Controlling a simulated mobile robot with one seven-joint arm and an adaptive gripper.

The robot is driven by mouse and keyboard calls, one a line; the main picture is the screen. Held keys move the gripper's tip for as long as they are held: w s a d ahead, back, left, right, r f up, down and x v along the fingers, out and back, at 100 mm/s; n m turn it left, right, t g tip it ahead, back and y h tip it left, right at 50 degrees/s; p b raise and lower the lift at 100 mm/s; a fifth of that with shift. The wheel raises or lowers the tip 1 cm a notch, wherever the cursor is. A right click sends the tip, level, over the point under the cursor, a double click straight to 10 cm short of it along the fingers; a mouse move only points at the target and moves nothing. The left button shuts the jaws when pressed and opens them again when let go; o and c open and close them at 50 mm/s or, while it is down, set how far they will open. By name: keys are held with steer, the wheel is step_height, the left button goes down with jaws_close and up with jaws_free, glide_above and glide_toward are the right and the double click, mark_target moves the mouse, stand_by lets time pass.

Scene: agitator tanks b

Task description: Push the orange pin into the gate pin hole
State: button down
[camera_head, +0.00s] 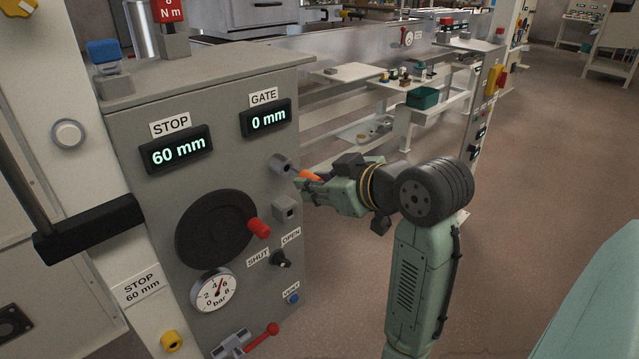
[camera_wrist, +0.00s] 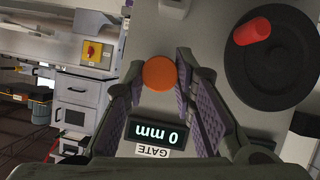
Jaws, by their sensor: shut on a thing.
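My gripper (camera_head: 312,183) is shut on the orange pin (camera_head: 307,174), in front of the grey control panel (camera_head: 240,160). In the wrist view the pin's round orange end (camera_wrist: 160,73) shows between the purple-padded fingers. A grey block with a dark round hole (camera_head: 281,164) sticks out of the panel below the GATE display (camera_head: 266,118), which reads 0 mm. The pin's far end is close to this block. I cannot tell whether it is inside the hole. The GATE display also shows upside down in the wrist view (camera_wrist: 157,133).
A second grey block (camera_head: 285,208) sits just below. A black handwheel with a red knob (camera_head: 259,228) stands out to the left, also in the wrist view (camera_wrist: 252,31). Below are a SHUT/OPEN switch (camera_head: 281,259) and a pressure gauge (camera_head: 215,291). Open floor lies to the right.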

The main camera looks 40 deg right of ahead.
mark_target(307, 175)
steer(key=shift+w+a, duration=0.2)
steer(key=shift+w, duration=1.8)
steer(key=c, duration=1.2)
jaws_free()
steer(key=shift+c, duration=0.2)
steer(key=shift+s, duration=0.1)
steer(key=v, duration=1.2)
